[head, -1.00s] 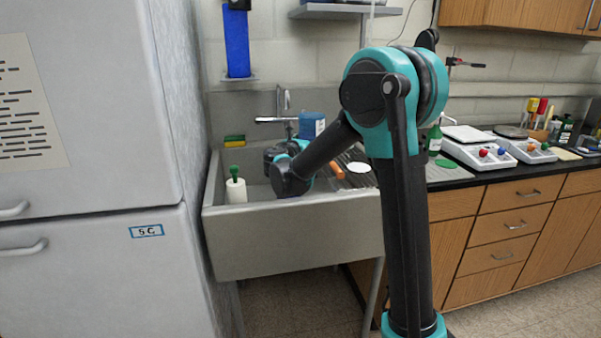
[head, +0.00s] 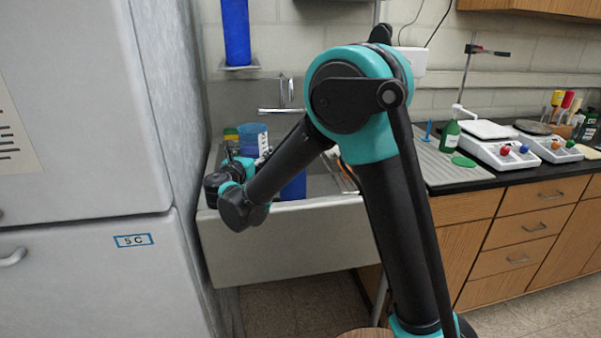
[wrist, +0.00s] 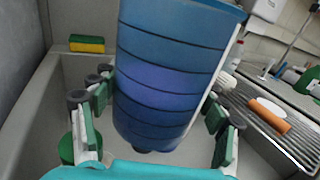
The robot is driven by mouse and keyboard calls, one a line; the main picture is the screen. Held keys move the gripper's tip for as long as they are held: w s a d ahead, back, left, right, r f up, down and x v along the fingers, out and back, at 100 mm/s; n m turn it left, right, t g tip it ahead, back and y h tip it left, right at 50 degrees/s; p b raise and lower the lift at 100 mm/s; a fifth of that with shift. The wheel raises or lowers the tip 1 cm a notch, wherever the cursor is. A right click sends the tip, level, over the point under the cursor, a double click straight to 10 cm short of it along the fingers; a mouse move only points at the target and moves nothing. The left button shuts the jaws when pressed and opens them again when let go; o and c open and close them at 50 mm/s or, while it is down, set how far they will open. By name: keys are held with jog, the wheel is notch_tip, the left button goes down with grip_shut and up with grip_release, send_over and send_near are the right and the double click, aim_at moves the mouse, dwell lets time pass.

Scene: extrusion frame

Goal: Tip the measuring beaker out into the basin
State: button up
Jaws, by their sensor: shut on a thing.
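The measuring beaker (wrist: 172,75) is blue with dark graduation rings and a pale strip down its right side. My gripper (wrist: 158,100) has its fingers on both sides of it and is shut on it. In the wrist view it looks close to upright, with its wide rim at the top; its contents are hidden. In the head view the beaker (head: 252,138) shows above the left part of the sink, and my arm hides much of my gripper (head: 236,168). The basin (head: 285,240) is a grey sink; its bare floor and left wall (wrist: 30,112) show under the beaker.
A yellow-green sponge (wrist: 87,43) lies on the sink's back ledge. A green-topped thing (wrist: 66,148) stands low at left. The ribbed drainboard (wrist: 262,92) holds an orange-handled tool (wrist: 270,117). A tap (head: 283,95) rises behind the sink. A tall grey cabinet (head: 90,110) bounds the left side.

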jog(key=shift+f+m, duration=0.1)
jog(key=shift+m, duration=0.3)
jog(key=shift+d+f+m+g, duration=0.2)
jog(key=shift+d+m, duration=0.1)
jog(key=shift+m, duration=0.5)
jog(key=shift+d+f+m+g, duration=0.15)
jog(key=shift+d+m, duration=0.1)
jog(key=shift+m, duration=0.55)
jog(key=f+m, duration=0.1)
jog(key=d+f+m, duration=0.1)
jog(key=f+m, duration=0.1)
jog(key=shift+d+f+y, duration=0.2)
jog(key=shift+d+y, duration=0.05)
jog(key=shift+y, duration=0.05)
jog(key=shift+f, duration=0.15)
jog(key=shift+f+m+y, duration=0.1)
jog(key=shift+m+y, duration=0.2)
jog(key=shift+m, duration=1)
jog(key=shift+m+g+p, duration=0.25)
jog(key=shift+m+p, duration=0.15)
jog(key=shift+m, duration=0.7)
jog(key=shift+r+m+y+p, duration=0.35)
jog(key=shift+r+m, duration=0.25)
jog(key=shift+m, duration=0.2)
jog(key=shift+d+r+m+p, duration=0.35)
jog(key=shift+d+r+m, duration=0.35)
jog(key=shift+d, duration=0.1)
dwell(1.2)
